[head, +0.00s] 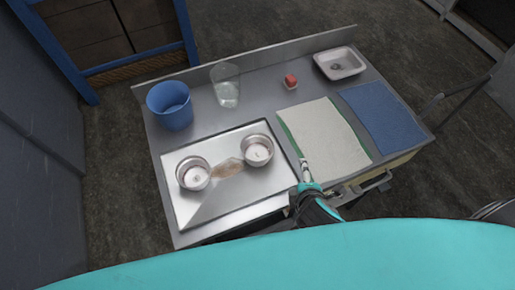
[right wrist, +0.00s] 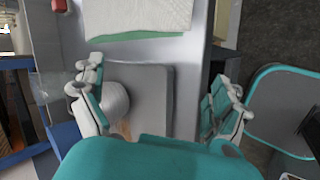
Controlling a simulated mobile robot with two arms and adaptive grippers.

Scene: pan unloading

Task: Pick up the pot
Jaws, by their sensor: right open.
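Two small silver metal pots stand upright on a grey metal tray (head: 205,212). The left pot (head: 193,174) sits near the tray's left side, and the right pot (head: 257,150) sits near its far right corner. One pot (right wrist: 116,102) shows in the right wrist view, partly hidden by a finger. My right gripper (head: 306,172) is right of the tray, near the table's front edge, apart from both pots. In the right wrist view my right gripper (right wrist: 160,78) is open, with nothing held between its fingers. My left gripper is not in view.
A blue cup (head: 170,106) and a clear glass (head: 227,90) stand behind the tray. A white cloth (head: 330,140) with a green edge and a blue cloth (head: 383,118) lie to the right. A red object (head: 291,80) and a white dish (head: 340,64) are at the back.

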